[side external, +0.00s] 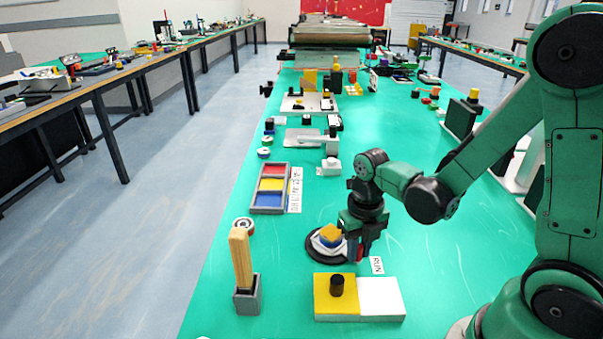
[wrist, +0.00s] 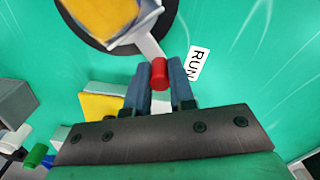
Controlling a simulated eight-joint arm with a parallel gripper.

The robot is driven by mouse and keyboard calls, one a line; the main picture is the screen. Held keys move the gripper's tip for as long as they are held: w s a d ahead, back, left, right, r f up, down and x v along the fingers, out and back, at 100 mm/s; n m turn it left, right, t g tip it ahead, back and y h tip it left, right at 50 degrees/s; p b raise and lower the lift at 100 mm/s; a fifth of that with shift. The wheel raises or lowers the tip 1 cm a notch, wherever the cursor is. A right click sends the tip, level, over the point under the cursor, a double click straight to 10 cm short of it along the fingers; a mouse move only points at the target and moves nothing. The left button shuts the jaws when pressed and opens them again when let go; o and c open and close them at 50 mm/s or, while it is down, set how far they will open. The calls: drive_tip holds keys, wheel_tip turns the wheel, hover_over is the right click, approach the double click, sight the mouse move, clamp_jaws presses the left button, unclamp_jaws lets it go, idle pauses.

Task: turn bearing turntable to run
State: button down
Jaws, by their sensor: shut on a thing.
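The bearing turntable has a black round base (side external: 313,254) with a pale top carrying a yellow-and-blue block (side external: 329,236). In the wrist view its black base (wrist: 98,43) lies at the top. A pale handle (wrist: 150,46) sticks out from it and ends in a red knob (wrist: 160,74). My gripper (wrist: 160,85) is shut on the red knob, with one blue-grey finger on each side. In the side view my gripper (side external: 356,248) points down at the turntable's right edge. The RUN label (wrist: 197,63) lies on the table just right of the knob.
A yellow and white block (side external: 380,297) with a black peg stands in front. A wooden bar in a grey holder (side external: 247,297) stands front left. A tray with red, yellow and blue squares (side external: 254,199) lies behind left. Green table is clear to the right of the RUN label.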

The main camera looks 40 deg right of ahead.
drive_tip(key=shift+d+n, duration=0.25)
drive_tip(key=shift+n, duration=0.15)
idle(0.4)
drive_tip(key=c, duration=0.7)
unclamp_jaws()
drive_tip(key=shift+c, duration=0.2)
drive_tip(key=shift+r, duration=2.85)
